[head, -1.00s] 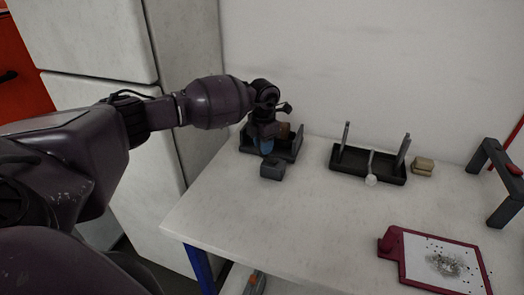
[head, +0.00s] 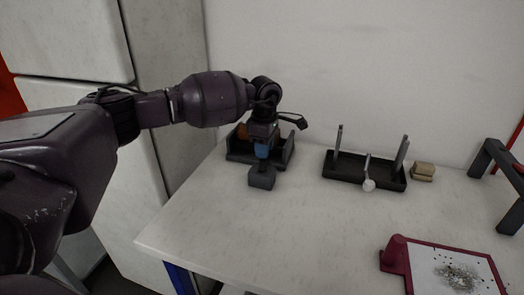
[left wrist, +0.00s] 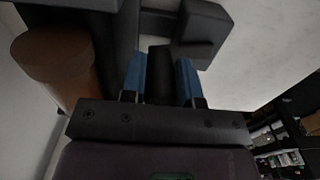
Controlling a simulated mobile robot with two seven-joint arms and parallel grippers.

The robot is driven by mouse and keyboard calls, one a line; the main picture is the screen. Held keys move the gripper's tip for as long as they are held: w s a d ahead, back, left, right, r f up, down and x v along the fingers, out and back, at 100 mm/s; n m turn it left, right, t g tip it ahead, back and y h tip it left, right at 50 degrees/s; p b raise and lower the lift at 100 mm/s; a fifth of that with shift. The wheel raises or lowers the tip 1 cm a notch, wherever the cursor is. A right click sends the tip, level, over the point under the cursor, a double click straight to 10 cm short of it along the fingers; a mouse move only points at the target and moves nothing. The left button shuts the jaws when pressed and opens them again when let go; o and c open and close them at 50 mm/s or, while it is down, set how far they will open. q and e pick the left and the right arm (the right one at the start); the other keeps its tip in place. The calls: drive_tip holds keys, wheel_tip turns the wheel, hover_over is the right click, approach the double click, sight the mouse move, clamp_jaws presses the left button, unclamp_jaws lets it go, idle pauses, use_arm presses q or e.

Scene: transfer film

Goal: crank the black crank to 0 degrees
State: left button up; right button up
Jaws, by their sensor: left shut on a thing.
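The black crank stands on the table at the left in the head view, partly hidden by my left arm. Its dark base (head: 281,159) has raised side walls, and a dark block (head: 262,177) sits at its front. My left gripper (head: 263,150), with blue fingertips, points down over the base. In the left wrist view, the blue fingers (left wrist: 160,82) are shut on a black upright piece (left wrist: 159,73), which looks like the crank's handle. An orange-brown cylinder (left wrist: 62,62) stands beside it, and the dark block (left wrist: 204,33) shows too. The crank's angle cannot be read.
A black tray (head: 345,173) with upright bars and a white-knobbed lever (head: 368,184) stands to the right. Tan blocks (head: 422,172), a dark frame (head: 496,170) and a red-edged board (head: 397,255) lie farther right. The front middle of the table (head: 260,235) is clear.

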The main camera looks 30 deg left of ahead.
use_arm(q)
drive_tip(key=shift+w+d+m+b, duration=0.1)
drive_tip(key=shift+d+m+b, duration=0.15)
drive_tip(key=shift+m, duration=0.45)
drive_tip(key=shift+w+d+m+b, duration=0.1)
drive_tip(key=shift+d+m+b, duration=0.15)
drive_tip(key=shift+m, duration=0.45)
drive_tip(key=o, duration=0.9)
drive_tip(key=shift+r, duration=0.15)
wheel_tip(320, 180, up, 11)
drive_tip(key=shift+f+p, duration=0.2)
drive_tip(key=shift+p, duration=0.1)
